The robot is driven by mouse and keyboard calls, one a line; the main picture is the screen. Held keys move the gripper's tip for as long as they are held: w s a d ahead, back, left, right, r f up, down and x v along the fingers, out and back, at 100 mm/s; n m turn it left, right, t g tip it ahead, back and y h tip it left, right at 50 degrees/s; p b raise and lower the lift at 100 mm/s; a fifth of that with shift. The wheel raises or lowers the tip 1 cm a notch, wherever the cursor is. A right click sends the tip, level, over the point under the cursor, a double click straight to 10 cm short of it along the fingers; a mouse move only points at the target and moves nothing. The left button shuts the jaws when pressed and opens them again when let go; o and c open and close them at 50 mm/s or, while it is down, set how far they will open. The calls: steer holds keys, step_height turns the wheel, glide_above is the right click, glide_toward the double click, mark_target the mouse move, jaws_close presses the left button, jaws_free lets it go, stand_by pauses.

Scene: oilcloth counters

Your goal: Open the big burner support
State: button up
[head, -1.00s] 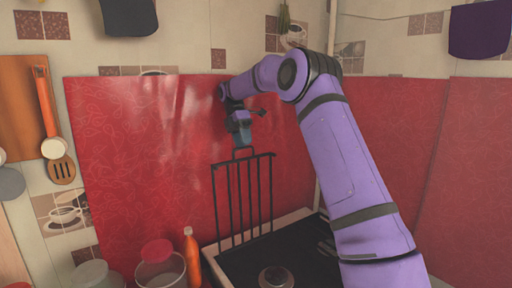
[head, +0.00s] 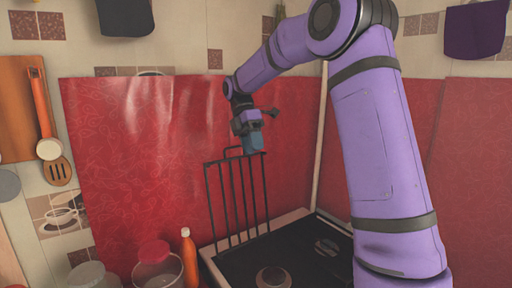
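The big burner support (head: 237,205) is a black barred grate in the head view. It stands upright at the back left of the dark stove top (head: 300,262), close to the red wall covering. A small loop handle sticks up from its top bar. My gripper (head: 254,150) is at the grate's top right corner, right of the loop, and overlaps the top bar in the picture. I cannot tell whether it touches the bar. Its fingers are small and dark, so I cannot see whether they are open or shut.
A small round item (head: 273,277) lies at the stove's front. Utensils hang on the left wall. Space right of my gripper, above the stove, is clear.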

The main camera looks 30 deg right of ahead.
steer(key=shift+s+a+r, duration=0.1)
steer(key=shift+s+a, duration=0.05)
steer(key=shift+s, duration=0.55)
steer(key=shift+s+a+r, duration=0.1)
steer(key=shift+s+a, duration=0.05)
steer(key=shift+s, duration=0.5)
steer(key=shift+s, duration=0.15)
